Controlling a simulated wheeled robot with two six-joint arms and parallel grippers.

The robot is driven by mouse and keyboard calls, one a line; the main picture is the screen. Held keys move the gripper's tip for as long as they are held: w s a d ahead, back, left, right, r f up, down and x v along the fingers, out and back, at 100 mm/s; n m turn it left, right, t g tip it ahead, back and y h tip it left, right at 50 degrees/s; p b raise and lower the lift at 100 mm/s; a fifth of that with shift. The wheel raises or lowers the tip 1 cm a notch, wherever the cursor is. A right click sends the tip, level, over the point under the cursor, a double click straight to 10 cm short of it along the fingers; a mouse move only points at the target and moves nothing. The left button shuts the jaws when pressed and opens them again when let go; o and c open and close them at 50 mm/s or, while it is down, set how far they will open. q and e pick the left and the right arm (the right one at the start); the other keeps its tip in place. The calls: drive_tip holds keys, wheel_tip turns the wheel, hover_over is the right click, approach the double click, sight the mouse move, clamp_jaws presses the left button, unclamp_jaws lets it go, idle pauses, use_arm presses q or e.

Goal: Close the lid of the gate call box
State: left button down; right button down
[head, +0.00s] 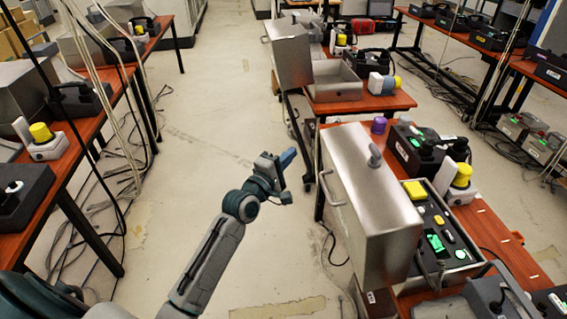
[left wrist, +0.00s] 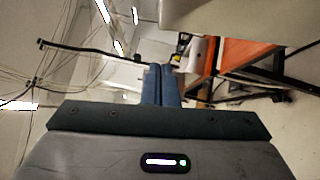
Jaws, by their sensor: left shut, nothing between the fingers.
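The nearest metal box (head: 462,272) on the right-hand table holds a dark panel with green and yellow parts. Its big brushed-metal lid (head: 372,205) stands open on the left side, out past the table's edge, with a bar handle on its left face. I see no label naming it as the gate call box. My left gripper (head: 284,161) is shut and empty, in the air over the aisle, left of the lid and apart from it. Its closed fingers (left wrist: 162,84) show in the left wrist view. My right gripper is not in view.
A second metal box (head: 335,90) behind also has its lid (head: 288,55) open. A yellow-topped white device (head: 461,185) and black phones (head: 415,150) stand near the nearest box. Another table (head: 90,125) lines the left. The aisle floor (head: 200,130) between is mostly clear, with cables at its edges.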

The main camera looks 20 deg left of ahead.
use_arm(q)
drive_tip(key=w+d+r+p, duration=0.1)
drive_tip(key=w+d, duration=0.3)
drive_tip(key=w, duration=0.3)
drive_tip(key=shift+r, duration=0.1)
